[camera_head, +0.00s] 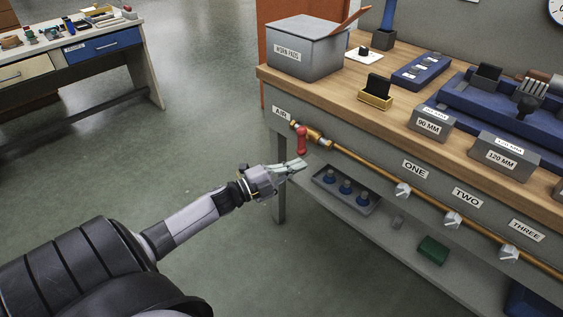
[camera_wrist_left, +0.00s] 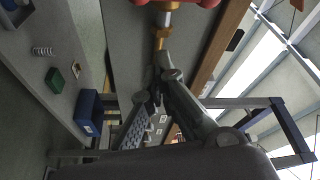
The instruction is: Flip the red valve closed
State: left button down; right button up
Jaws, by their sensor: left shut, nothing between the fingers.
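The red valve handle (camera_head: 302,141) hangs down from the brass fitting at the left end of the copper pipe (camera_head: 365,170), under the AIR label on the bench front. My left gripper (camera_head: 299,165) is shut and empty, with its fingertips just below the handle's lower end in the head view. I cannot tell whether they touch it. In the left wrist view, part of a red piece (camera_wrist_left: 190,3) shows at the top edge beside the brass fitting (camera_wrist_left: 162,38); the fingertips are not clear there. My right gripper does not show.
The pipe runs right along the bench front past grey outlets (camera_head: 403,190) labelled ONE, TWO and THREE. A grey bin (camera_head: 290,60) stands on the benchtop. Floor left of the bench is clear.

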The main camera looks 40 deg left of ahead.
pick_arm(q)
jog(key=v, duration=0.5)
jog(key=shift+a+f, duration=0.1)
jog(key=shift+f, duration=0.05)
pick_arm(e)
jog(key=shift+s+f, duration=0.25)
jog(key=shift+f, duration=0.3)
